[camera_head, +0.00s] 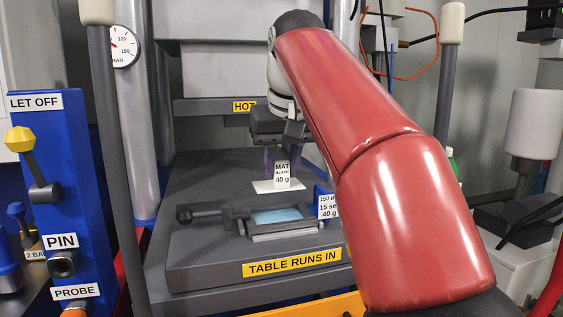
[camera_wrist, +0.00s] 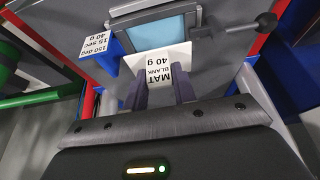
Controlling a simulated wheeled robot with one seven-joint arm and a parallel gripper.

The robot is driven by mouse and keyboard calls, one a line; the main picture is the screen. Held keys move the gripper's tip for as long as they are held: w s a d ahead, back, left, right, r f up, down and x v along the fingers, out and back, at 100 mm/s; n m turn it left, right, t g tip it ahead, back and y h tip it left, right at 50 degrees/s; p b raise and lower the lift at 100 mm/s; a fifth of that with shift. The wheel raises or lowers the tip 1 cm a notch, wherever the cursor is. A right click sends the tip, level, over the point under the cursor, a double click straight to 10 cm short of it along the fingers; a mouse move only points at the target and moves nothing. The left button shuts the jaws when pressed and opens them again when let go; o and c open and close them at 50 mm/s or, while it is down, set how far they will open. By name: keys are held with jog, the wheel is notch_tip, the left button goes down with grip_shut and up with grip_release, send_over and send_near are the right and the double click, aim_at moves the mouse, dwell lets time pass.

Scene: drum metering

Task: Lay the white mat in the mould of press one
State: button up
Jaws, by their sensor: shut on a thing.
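The white mat (camera_head: 262,187) carries a tag reading "MAT BLANK 40 g". It shows flat and roughly level in the wrist view (camera_wrist: 180,55). My gripper (camera_head: 272,175) is shut on it, with the fingers pointing down; they also show in the wrist view (camera_wrist: 161,92). The mould (camera_head: 285,236) is a grey frame with a light blue floor on the press table. In the wrist view the mould (camera_wrist: 133,7) lies just beyond the mat, whose edge overlaps the near side of the blue floor. In the head view the mat appears behind the mould. Its height above the table is unclear.
A dark handle (camera_head: 196,213) sticks out left of the mould. A blue stand with a "150 deg, 15 sec, 40 g" label (camera_head: 328,207) is beside it. The hot upper platen (camera_head: 215,106) hangs above the table (camera_head: 205,250). Grey posts flank the table.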

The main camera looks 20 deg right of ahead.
aim_at(282, 181)
jog(key=shift+f+b, duration=1.5)
jog(key=shift+f, duration=0.65)
jog(key=shift+p, duration=0.65)
jog(key=shift+f+b, duration=0.75)
jog(key=shift+f, duration=0.25)
jog(key=o, duration=1.1)
jog(key=p+v, duration=0.2)
jog(key=v, duration=0.5)
jog(key=shift+s+r+p, duration=0.15)
jog(key=shift+r+p, duration=0.25)
